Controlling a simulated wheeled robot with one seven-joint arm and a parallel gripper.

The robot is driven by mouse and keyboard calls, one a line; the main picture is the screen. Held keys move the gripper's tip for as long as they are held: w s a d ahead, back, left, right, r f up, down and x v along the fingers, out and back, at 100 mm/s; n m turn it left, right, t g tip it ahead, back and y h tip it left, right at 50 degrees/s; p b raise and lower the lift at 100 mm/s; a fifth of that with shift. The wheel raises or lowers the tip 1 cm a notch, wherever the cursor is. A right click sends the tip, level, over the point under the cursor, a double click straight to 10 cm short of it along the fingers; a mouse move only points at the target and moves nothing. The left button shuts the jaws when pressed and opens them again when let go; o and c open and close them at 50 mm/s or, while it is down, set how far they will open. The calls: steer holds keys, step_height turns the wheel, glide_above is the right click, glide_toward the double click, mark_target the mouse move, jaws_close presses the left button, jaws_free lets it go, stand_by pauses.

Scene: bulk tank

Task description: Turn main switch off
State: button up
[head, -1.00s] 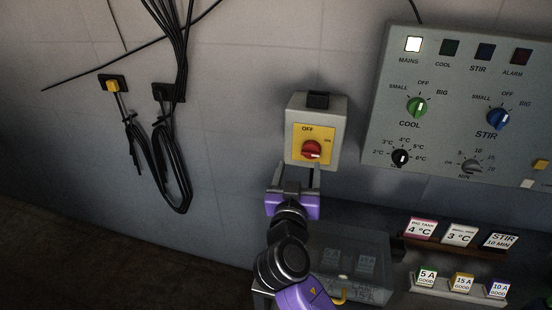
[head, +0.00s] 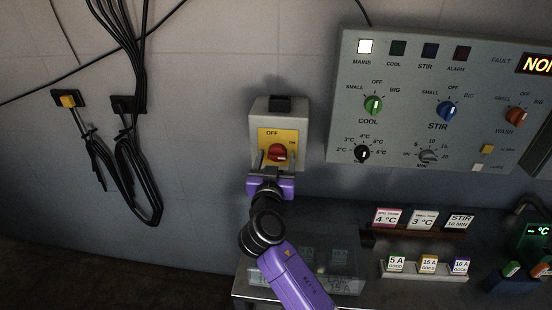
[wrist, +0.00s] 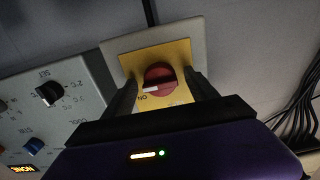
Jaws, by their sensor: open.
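The main switch is a grey box (head: 257,112) on the wall with a yellow plate (head: 290,136) and a red knob (head: 278,152). The plate reads OFF at its upper left and has a small ON mark at the right. My gripper (head: 275,160) is open just in front of the knob. In the wrist view the open fingers of my gripper (wrist: 160,92) stand on either side of the red knob (wrist: 160,77). The knob's white mark points toward the ON label. I cannot tell whether the fingers touch the knob.
A grey control panel (head: 410,75) with several knobs and a lit MAINS lamp (head: 366,46) is at the right. A counter with labelled cards (head: 390,218) lies below. Black cables (head: 127,165) hang on the wall at the left.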

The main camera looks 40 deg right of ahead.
steer(key=c, duration=1.4)
steer(key=shift+o, duration=0.2)
steer(key=shift+n, duration=0.3)
steer(key=n, duration=0.3)
steer(key=shift+n, duration=0.4)
steer(key=n, duration=0.4)
steer(key=shift+s+r, duration=0.1)
steer(key=n+p, duration=0.2)
steer(key=n, duration=0.3)
steer(key=shift+r, duration=0.1)
steer(key=shift+n+p, duration=1.25)
steer(key=shift+n, duration=1.05)
